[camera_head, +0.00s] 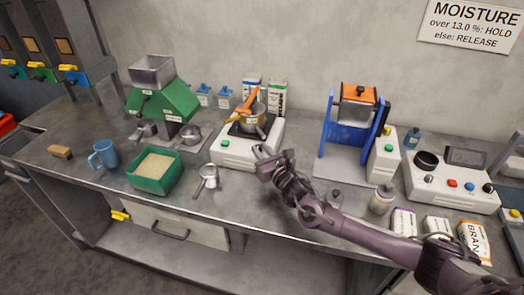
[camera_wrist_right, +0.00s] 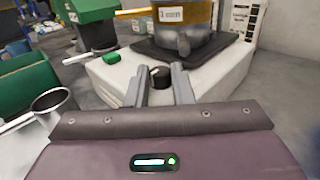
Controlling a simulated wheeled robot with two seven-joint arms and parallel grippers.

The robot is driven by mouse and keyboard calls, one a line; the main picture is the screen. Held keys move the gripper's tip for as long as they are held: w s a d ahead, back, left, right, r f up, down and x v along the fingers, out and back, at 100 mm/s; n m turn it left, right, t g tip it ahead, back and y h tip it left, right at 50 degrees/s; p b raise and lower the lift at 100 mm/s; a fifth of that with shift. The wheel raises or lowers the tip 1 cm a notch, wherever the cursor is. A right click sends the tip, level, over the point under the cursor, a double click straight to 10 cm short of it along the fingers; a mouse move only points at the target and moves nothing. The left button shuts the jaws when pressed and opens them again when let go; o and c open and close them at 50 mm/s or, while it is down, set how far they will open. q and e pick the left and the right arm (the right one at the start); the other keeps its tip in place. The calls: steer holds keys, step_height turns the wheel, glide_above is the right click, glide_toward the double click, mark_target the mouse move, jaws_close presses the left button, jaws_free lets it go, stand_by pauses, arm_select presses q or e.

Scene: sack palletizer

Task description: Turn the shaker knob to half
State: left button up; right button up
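The shaker is a white box (camera_head: 235,155) on the bench, with a dark top plate and a stacked brass sieve (camera_head: 252,122) on it. Its dark knob (camera_wrist_right: 159,75) sits on the front face in the right wrist view, with a light mark on it. A green button (camera_wrist_right: 111,60) is to the knob's left. My right gripper (camera_head: 263,152) is at the shaker's front right. In the wrist view the right gripper (camera_wrist_right: 161,72) has its fingers apart, one on each side of the knob; contact cannot be told. The knob is not clear in the head view. My left gripper is out of view.
A metal scoop (camera_head: 207,178) and a green tray of grain (camera_head: 155,168) stand left of the shaker. A blue-framed device (camera_head: 350,130) stands to the right. Bottles, small bags and a white panel box (camera_head: 450,190) are at the right.

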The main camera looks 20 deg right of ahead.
jaws_close()
steer(key=shift+a+h, duration=0.1)
steer(key=shift+h, duration=0.2)
steer(key=m+h, duration=0.2)
steer(key=h, duration=0.1)
steer(key=a+m+h, duration=0.1)
steer(key=m+h, duration=0.1)
steer(key=h, duration=0.1)
steer(key=shift+a+m+h, duration=0.1)
steer(key=shift+m+h, duration=0.3)
steer(key=m+h, duration=0.1)
steer(key=m+g+h, duration=0.1)
steer(key=h, duration=0.1)
steer(key=shift+w+a+f+m+h, duration=0.1)
steer(key=shift+a+m+h, duration=0.15)
steer(key=shift+m+h, duration=0.15)
steer(key=m+g+h+b, duration=0.2)
steer(key=h, duration=0.1)
steer(key=shift+w+a+f, duration=0.1)
steer(key=shift+a+f, duration=0.05)
steer(key=shift+w+a+r+m+g+h+b, duration=0.1)
steer(key=shift+m+g+h+b, duration=0.5)
steer(key=shift+g+h+b, duration=0.25)
steer(key=shift+w+r+m+g+h+b, duration=0.1)
steer(key=shift+m+g+h+b, duration=0.55)
steer(key=shift+b, duration=0.3)
